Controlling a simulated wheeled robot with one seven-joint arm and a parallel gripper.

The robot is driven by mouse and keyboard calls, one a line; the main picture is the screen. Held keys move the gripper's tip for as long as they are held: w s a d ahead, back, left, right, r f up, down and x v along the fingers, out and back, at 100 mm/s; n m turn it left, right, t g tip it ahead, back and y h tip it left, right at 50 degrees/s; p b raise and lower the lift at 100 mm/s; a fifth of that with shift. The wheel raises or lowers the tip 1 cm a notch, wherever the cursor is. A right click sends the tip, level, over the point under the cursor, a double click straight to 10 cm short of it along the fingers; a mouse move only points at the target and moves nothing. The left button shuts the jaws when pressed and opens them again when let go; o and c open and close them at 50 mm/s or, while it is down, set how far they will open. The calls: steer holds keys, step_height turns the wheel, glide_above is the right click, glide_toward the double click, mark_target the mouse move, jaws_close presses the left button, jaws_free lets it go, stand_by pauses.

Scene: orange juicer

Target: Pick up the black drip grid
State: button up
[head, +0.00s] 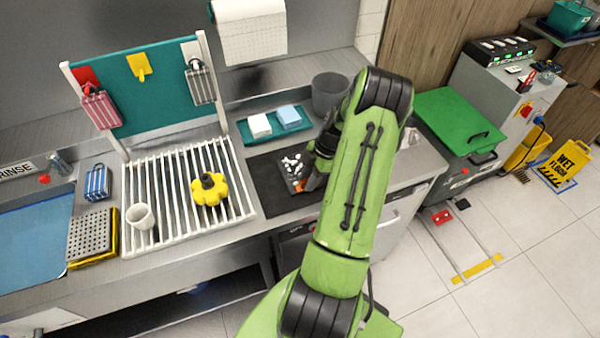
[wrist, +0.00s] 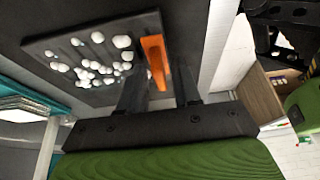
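A dark square plate with several white lumps and an orange strip, possibly the black drip grid (head: 285,178), shows at the black mat beside my gripper (head: 312,180). In the wrist view the plate (wrist: 70,38) fills the upper left, with its orange strip (wrist: 154,62) between the fingers. My gripper (wrist: 160,88) has its two dark fingers apart, with a gap between them beyond the strip. I cannot tell whether they touch the plate. My arm hides part of the area in the head view. A grey perforated grid (head: 90,233) lies on a yellow tray at the left.
The black mat (head: 270,200) lies right of a white rack (head: 150,180) holding a white cup (head: 141,217) and a yellow knob-like piece (head: 209,190). A teal tray (head: 254,138) with two blocks and a grey bin (head: 329,92) stand behind. A blue-lined sink (head: 30,240) is at left.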

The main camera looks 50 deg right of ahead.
jaws_close()
